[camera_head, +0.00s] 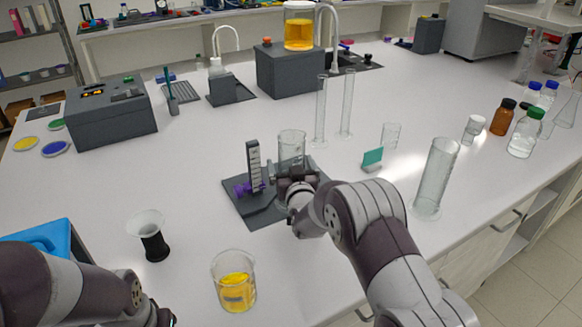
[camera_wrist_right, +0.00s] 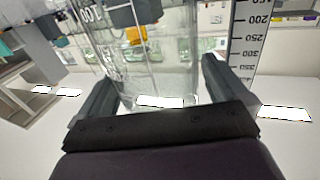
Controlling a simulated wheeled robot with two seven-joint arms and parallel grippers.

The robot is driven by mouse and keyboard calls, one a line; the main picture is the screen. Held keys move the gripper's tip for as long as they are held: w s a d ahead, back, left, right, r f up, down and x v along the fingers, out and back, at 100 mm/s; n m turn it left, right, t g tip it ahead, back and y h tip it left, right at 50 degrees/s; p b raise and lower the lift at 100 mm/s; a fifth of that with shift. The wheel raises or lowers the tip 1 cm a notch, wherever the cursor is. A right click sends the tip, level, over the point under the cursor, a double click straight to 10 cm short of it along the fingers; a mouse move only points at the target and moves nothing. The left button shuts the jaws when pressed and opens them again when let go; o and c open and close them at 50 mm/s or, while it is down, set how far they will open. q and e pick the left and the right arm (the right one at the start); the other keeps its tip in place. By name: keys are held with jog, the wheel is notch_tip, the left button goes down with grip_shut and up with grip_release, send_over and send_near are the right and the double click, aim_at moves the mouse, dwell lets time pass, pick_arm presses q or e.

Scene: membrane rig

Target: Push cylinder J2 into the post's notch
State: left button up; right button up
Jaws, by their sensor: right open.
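A clear glass cylinder (camera_head: 291,146) stands upright on the dark base plate of the rig, right beside the post (camera_head: 254,166) with its printed scale. No J2 label is readable. My right gripper (camera_head: 296,180) is at the cylinder's near side. In the right wrist view, its open fingers (camera_wrist_right: 160,92) stand on either side of the clear cylinder wall (camera_wrist_right: 165,60), and the scale (camera_wrist_right: 246,35) shows at the right. The notch is hidden, so I cannot tell whether the cylinder sits in it. My left gripper (camera_head: 163,318) is barely visible at the bottom edge.
A purple knob (camera_head: 242,189) sits by the post. Near it are a black-and-white funnel-shaped piece (camera_head: 149,235), a beaker of yellow liquid (camera_head: 234,281), a teal card (camera_head: 372,160) and a tall empty cylinder (camera_head: 436,178). Two slim cylinders (camera_head: 321,112) stand behind.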

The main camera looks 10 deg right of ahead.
pick_arm(q)
jog(key=shift+r+p, duration=0.75)
jog(key=shift+p, duration=0.05)
jog(key=shift+w+r+p, duration=0.1)
jog(key=shift+r+p, duration=0.6)
pick_arm(e)
jog(key=s+d+g, duration=0.1)
jog(key=s+g, duration=0.1)
jog(key=s, duration=0.4)
jog(key=s+d+f+g, duration=0.1)
jog(key=s+g, duration=0.2)
jog(key=s, duration=0.3)
jog(key=s+d+f+g, duration=0.1)
jog(key=s+g, duration=0.1)
jog(key=s, duration=0.5)
jog(key=shift+f, duration=0.15)
pick_arm(q)
jog(key=shift+r+p, duration=0.65)
pick_arm(e)
jog(key=s+d+g, duration=0.1)
jog(key=s+g, duration=0.3)
jog(key=s, duration=0.6)
jog(key=s+d+g, duration=0.2)
jog(key=s+g, duration=0.3)
jog(key=s, duration=0.5)
jog(key=shift+s+d+f+g+h, duration=0.15)
jog(key=shift+d+f+g+h, duration=0.15)
